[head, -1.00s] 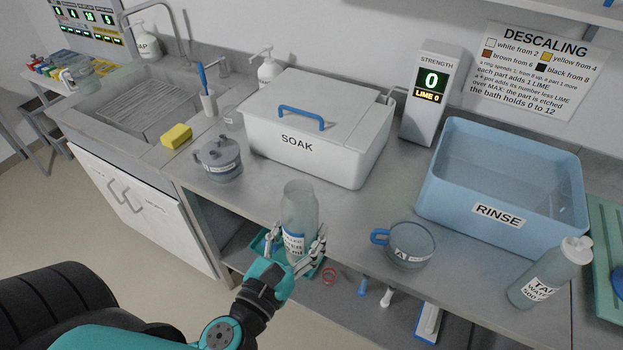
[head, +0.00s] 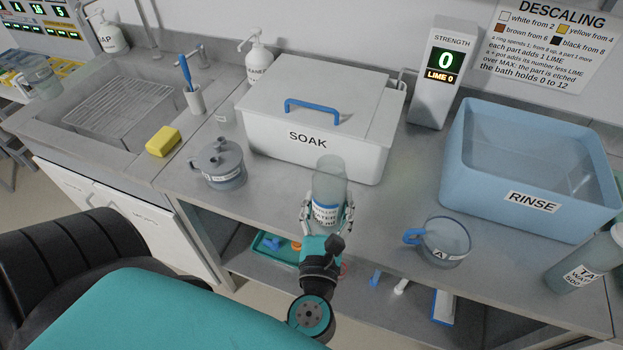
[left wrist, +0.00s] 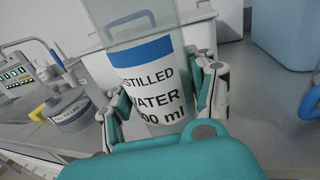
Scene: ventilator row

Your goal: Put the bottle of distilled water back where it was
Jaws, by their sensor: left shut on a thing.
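The bottle of distilled water (head: 329,183) is clear, with a white label and a blue band. My left gripper (head: 326,213) is shut on its lower part and holds it upright at the counter's front part, before the SOAK bath. I cannot tell whether its base touches the counter. In the left wrist view the bottle (left wrist: 150,85) fills the middle, its label reading "distilled water", between the fingers of the gripper (left wrist: 160,100). My right gripper is not in view.
The white SOAK bath (head: 310,150) stands behind the bottle. A lidded pot (head: 220,165) is left, a blue-handled jug (head: 444,243) right. The blue RINSE basin (head: 531,200) and tap water bottle (head: 585,262) are further right. A green tray (head: 272,250) lies on the shelf below.

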